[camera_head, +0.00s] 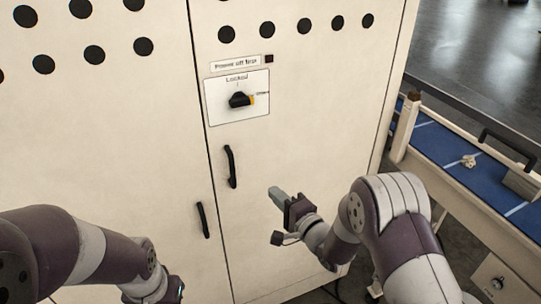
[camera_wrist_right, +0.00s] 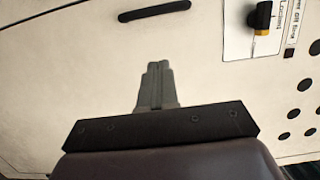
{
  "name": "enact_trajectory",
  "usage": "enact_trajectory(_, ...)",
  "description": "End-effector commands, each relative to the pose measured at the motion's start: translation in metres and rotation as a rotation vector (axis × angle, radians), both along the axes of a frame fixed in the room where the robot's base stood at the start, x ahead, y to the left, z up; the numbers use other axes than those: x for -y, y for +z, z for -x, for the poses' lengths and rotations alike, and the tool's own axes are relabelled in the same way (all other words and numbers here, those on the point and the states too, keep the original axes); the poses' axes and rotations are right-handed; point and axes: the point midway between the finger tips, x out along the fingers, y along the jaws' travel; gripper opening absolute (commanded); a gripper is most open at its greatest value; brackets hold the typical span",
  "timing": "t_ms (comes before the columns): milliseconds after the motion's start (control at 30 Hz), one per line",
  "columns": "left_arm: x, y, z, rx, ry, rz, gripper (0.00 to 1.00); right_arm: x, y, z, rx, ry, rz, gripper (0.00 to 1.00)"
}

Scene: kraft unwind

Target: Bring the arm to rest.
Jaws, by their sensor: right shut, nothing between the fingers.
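My right gripper (camera_head: 277,196) is in front of the lower right door of a cream cabinet (camera_head: 300,110). It is shut and empty, and it points toward the cabinet, to the right of and below a black door handle (camera_head: 231,167). In the right wrist view my shut fingers (camera_wrist_right: 157,82) show in the middle, with the handle (camera_wrist_right: 154,10) beyond their tips. My left arm comes in at the lower left; its gripper's fingers are not in view.
A rotary switch (camera_head: 240,100) with a black knob sits on a white plate labelled "Locked". A second handle (camera_head: 202,220) is on the left door. A conveyor with a blue belt (camera_head: 433,142) stands at the right, with a small pale object (camera_head: 468,161) on it.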

Motion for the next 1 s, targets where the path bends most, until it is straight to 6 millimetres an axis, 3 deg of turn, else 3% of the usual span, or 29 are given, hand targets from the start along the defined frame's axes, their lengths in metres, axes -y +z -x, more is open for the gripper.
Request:
enact_trajectory(67, 0.0, 0.0, 0.0, 0.0, 0.0, 0.0, 0.0, 0.0, -0.001, 0.0, 0.016, 0.0, 0.037, 0.0)
enact_trajectory(133, 0.0, 0.0, 0.0, 0.0, 0.0, 0.0, 0.0, 0.004, -0.02, -0.001, 0.007, -0.013, 0.201, 0.0)
enact_trajectory(200, 0.0, 0.0, 0.0, 0.0, 0.0, 0.0, 0.0, 0.021, -0.068, 0.011, -0.095, -0.017, 0.507, 0.0)
enact_trajectory(267, 0.0, 0.001, 0.0, 0.0, 0.0, 0.0, 0.0, 0.046, -0.099, 0.034, -0.213, 0.031, 0.822, 0.0)
enact_trajectory(333, 0.0, 0.001, 0.0, 0.0, 0.0, 0.0, 0.0, 0.078, -0.116, 0.077, -0.369, 0.17, 1.147, 0.0)
enact_trajectory(400, 0.0, 0.0, 0.0, 0.0, 0.0, 0.0, 0.0, 0.104, -0.113, 0.133, -0.516, 0.377, 1.366, 0.0)
enact_trajectory(500, 0.0, 0.0, 0.0, 0.0, 0.0, 0.0, 0.0, 0.123, -0.092, 0.211, -0.659, 0.666, 1.482, 0.0)
enact_trajectory(600, 0.0, 0.0, 0.0, 0.0, 0.0, 0.0, 0.0, 0.126, -0.065, 0.261, -0.722, 0.805, 1.47, 0.0)
enact_trajectory(667, 0.0, 0.0, 0.0, 0.0, 0.0, 0.0, 0.0, 0.126, -0.05, 0.27, -0.723, 0.775, 1.451, 0.0)
enact_trajectory(733, 0.0, 0.0, 0.0, 0.0, 0.0, 0.0, 0.0, 0.127, -0.038, 0.264, -0.69, 0.73, 1.46, 0.0)
enact_trajectory(1000, 0.0, 0.0, 0.0, 0.0, 0.0, 0.0, 0.0, 0.128, -0.036, 0.261, -0.683, 0.717, 1.463, 0.0)
